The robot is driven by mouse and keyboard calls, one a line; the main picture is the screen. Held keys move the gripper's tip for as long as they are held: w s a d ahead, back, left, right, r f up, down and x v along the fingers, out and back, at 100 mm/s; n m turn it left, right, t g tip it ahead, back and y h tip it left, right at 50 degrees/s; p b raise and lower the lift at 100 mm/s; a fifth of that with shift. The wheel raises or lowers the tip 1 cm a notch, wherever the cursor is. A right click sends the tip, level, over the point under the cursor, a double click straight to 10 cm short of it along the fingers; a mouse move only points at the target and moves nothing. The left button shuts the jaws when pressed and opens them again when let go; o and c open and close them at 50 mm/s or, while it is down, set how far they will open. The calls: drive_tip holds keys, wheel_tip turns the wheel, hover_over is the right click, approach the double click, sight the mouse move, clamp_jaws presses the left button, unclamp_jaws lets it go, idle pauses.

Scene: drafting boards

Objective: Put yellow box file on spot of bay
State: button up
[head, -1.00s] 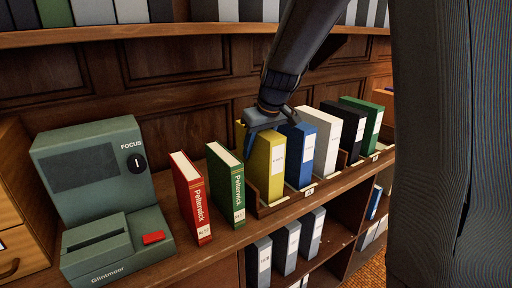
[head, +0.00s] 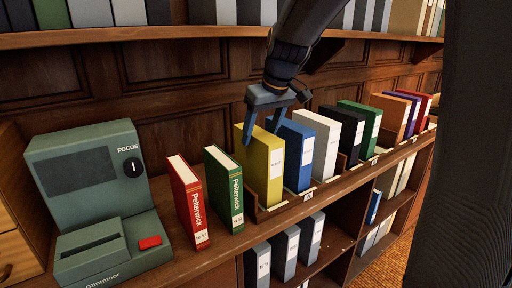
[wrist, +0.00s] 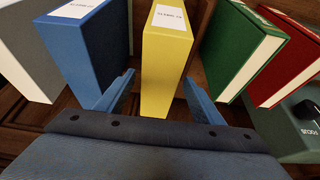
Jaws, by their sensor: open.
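The yellow box file (head: 262,167) stands upright at the left end of the wooden rack (head: 272,212) on the shelf, with the blue box file (head: 297,155) just to its right. My gripper (head: 262,130) is open above and behind the top of the yellow file. In the wrist view the yellow file (wrist: 166,55) stands between the two spread fingers (wrist: 157,82), with a gap on each side. The blue file (wrist: 88,45) is close by the left finger there. I cannot tell which spot the task means.
White (head: 320,140), black (head: 345,130) and green (head: 362,122) files stand further right in the rack. A green Pollerwick book (head: 224,190) and a red one (head: 188,200) stand left of it, beside a grey-green Focus machine (head: 95,190). An upper shelf (head: 200,35) runs overhead.

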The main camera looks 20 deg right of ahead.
drive_tip(key=shift+v, duration=2.2)
